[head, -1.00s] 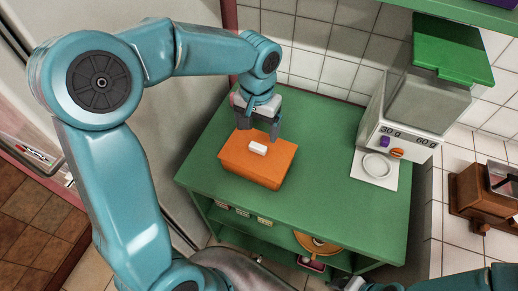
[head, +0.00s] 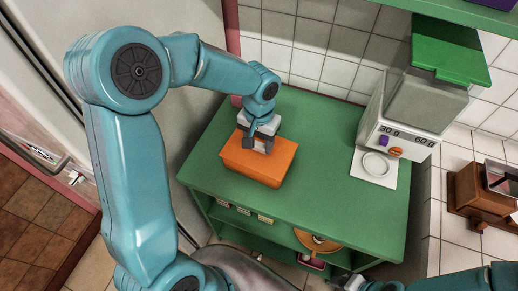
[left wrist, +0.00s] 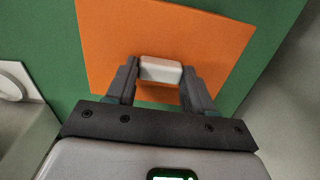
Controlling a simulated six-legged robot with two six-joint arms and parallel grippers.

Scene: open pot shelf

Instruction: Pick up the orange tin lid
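The orange tin lid (head: 243,161) lies flat on top of a box-shaped orange tin on the green shelf top. Its small white handle shows clearly in the left wrist view (left wrist: 160,69), in the middle of the orange surface (left wrist: 110,50). My left gripper (head: 258,145) is low over the lid. In the left wrist view its fingers (left wrist: 160,85) stand on either side of the handle and appear shut on it, with no clear gap. In the head view the gripper hides most of the handle. My right gripper cannot be made out clearly.
A brown grinder (head: 478,197) is at the right. The green shelf top (head: 328,200) is clear right of the tin.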

